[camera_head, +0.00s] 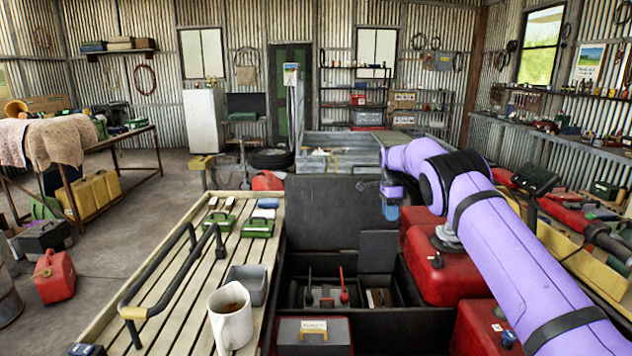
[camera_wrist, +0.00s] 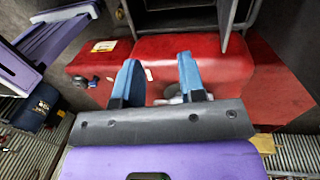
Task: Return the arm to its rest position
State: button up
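My purple arm reaches in from the lower right in the head view and bends down at a dark elbow joint. My gripper (camera_head: 390,203) hangs beside the red box, with its blue fingers pointing down. In the wrist view my gripper (camera_wrist: 160,82) has its two blue fingers apart, with nothing held between them.
A slatted bench (camera_head: 185,265) at left carries a white jug (camera_head: 230,318), a grey bin (camera_head: 247,283) and green boxes. A black open box (camera_head: 320,270) lies centre. Red containers (camera_head: 440,265) stand close under my arm.

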jog(key=s+d+r+n+t, duration=0.15)
jog(key=s+r, duration=0.25)
jog(key=r, duration=0.5)
jog(key=s+d+r+n, duration=0.2)
jog(key=s+d+r, duration=0.15)
jog(key=r, duration=0.55)
jog(key=s+d+r+n+t+y, duration=0.1)
jog(key=s+r+n, duration=0.1)
jog(key=s+r, duration=0.55)
jog(key=s+r+n+t, duration=0.1)
jog(key=s+r+n, duration=0.3)
jog(key=s, duration=0.6)
jog(key=s+r+n+t, duration=0.1)
jog(key=s+r+n, duration=0.1)
jog(key=s, duration=0.8)
jog(key=s+r+n+t, duration=0.1)
jog(key=s+n, duration=0.1)
jog(key=s, duration=0.8)
jog(key=s+f+n+t+h, duration=0.1)
jog(key=s+f+n, duration=0.3)
jog(key=s, duration=1.2)
notch_tip(320, 180, down, 3)
jog(key=shift+s+f, duration=0.15)
jog(key=shift+s, duration=0.1)
